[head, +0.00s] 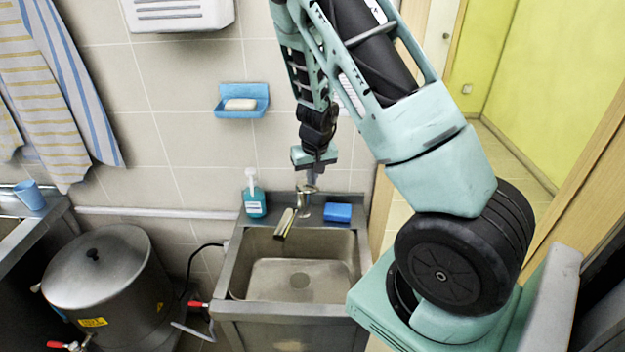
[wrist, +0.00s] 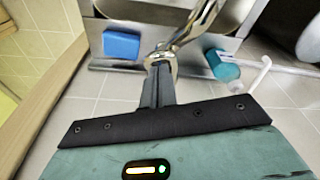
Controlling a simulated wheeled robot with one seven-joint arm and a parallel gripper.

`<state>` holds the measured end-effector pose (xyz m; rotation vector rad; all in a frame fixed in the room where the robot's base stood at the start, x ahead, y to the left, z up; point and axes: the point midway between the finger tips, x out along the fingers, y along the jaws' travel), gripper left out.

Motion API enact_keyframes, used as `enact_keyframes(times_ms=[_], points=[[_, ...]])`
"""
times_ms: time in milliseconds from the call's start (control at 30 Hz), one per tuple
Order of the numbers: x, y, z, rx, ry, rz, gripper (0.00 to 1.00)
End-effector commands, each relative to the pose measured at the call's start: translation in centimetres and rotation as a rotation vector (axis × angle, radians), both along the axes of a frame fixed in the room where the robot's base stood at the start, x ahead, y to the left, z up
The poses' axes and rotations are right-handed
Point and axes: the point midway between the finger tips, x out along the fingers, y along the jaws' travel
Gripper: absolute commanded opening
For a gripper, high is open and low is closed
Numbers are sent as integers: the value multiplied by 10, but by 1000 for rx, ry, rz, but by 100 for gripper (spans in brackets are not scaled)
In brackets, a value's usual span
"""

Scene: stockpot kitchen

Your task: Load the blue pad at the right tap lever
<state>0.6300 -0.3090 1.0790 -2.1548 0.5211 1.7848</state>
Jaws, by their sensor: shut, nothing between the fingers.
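The blue pad (head: 338,212) lies flat on the sink's back ledge, just right of the tap. It also shows in the wrist view (wrist: 121,45), left of the tap there. The metal tap (head: 286,223) stands at the middle of the ledge, its spout over the basin; it also shows in the wrist view (wrist: 190,32). I cannot make out a separate right lever. My gripper (head: 311,181) points down over the top of the tap. In the wrist view its fingers (wrist: 160,72) are shut and empty, their tips at the tap's body. I cannot tell whether they touch it.
A soap bottle (head: 254,196) stands left of the tap. The sink basin (head: 298,280) is empty. A blue soap dish (head: 241,101) hangs on the tiled wall. A large lidded pot (head: 100,275) stands at left. A doorway opens at right.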

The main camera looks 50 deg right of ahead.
Motion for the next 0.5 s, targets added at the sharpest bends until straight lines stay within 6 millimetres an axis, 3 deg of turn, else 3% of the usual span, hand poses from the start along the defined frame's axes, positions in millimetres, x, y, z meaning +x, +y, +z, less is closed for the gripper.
enact_keyframes(times_ms=[500], points=[[-3,1,-10,0,1,0,0]])
